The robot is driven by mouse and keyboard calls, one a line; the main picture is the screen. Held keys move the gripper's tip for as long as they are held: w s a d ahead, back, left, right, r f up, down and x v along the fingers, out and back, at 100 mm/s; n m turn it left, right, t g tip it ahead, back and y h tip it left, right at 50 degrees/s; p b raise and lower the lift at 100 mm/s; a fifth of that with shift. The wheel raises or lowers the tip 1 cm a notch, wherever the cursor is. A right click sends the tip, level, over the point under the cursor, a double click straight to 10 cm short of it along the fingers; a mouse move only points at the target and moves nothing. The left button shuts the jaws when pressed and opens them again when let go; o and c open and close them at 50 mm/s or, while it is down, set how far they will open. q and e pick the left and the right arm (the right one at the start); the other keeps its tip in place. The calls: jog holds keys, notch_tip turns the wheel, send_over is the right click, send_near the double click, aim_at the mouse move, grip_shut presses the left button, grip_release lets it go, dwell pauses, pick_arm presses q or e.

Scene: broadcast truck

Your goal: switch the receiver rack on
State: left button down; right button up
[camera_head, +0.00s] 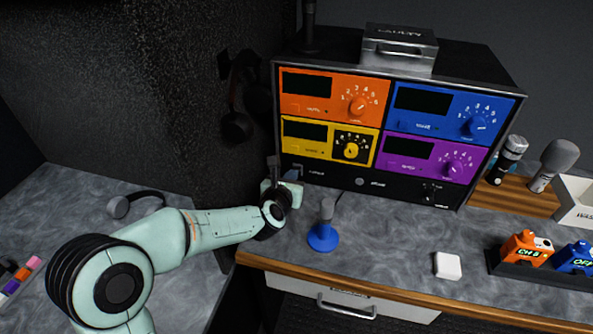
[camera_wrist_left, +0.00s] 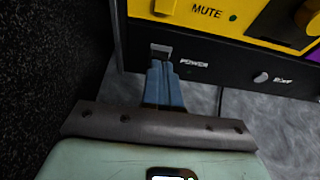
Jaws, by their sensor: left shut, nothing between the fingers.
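The receiver rack (camera_head: 372,184) stands on the counter, with orange, blue, yellow and purple receiver panels above a black bottom strip; their displays are dark. In the left wrist view the POWER switch (camera_wrist_left: 161,48) sits in the strip's left part, below the yellow panel (camera_wrist_left: 220,12). My left gripper (camera_head: 292,175) is at the rack's lower left corner. Its blue fingers (camera_wrist_left: 161,68) are shut and empty, tips just below the switch or at its lower edge; I cannot tell whether they touch. They partly hide the switch, and its position is unclear. My right gripper is out of view.
A microphone on a blue base (camera_head: 322,237) stands on the counter close to my left gripper. A white block (camera_head: 447,265) and orange (camera_head: 526,248) and blue belt packs (camera_head: 574,257) are further right. A dark wall (camera_head: 150,90) rises close on the left.

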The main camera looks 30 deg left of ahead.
pick_arm(q)
jog(key=shift+b+x, duration=0.35)
jog(key=shift+x, duration=1.05)
dwell(0.5)
jog(key=shift+b+v, duration=0.6)
jog(key=shift+v, duration=0.7)
jog(key=shift+b+v, duration=0.5)
jog(key=shift+v, duration=1.65)
